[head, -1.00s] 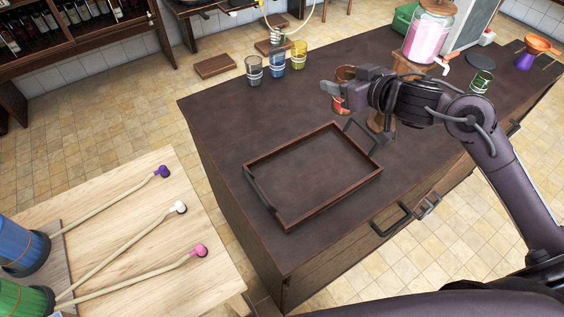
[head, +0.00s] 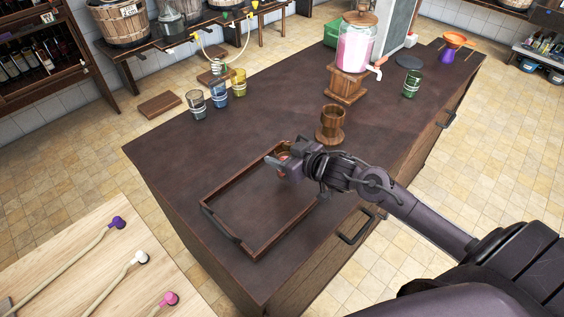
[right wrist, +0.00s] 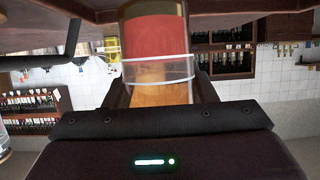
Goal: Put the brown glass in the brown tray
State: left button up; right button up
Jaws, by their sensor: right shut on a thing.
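My right gripper (head: 284,170) is shut on the brown glass (head: 284,156), which is mostly hidden by the gripper in the head view. The right wrist view shows the glass (right wrist: 158,45) between the fingers, amber and reddish with a pale band. The brown tray (head: 222,232) is a shallow rectangular wooden tray with dark handles, on the dark counter. No other object shows in it. The gripper and glass are over the tray's far right part; how high above its floor I cannot tell. My left gripper is not in view.
A wooden cup on a round stand (head: 330,133) stands just beyond the gripper. Grey, blue and yellow glasses (head: 218,95) stand at the far left edge. A pink dispenser (head: 355,45), a green glass (head: 411,84) and an orange funnel (head: 455,41) are farther back.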

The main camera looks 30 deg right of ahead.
notch_tip(320, 180, down, 3)
jog(key=shift+f, duration=0.1)
jog(key=shift+f, duration=0.15)
jog(key=o, duration=1.1)
jog(key=shift+s+d, duration=0.15)
jog(key=shift+s, duration=0.25)
jog(key=v, duration=1.1)
jog(key=shift+s+r, duration=0.1)
jog(key=shift+r, duration=0.2)
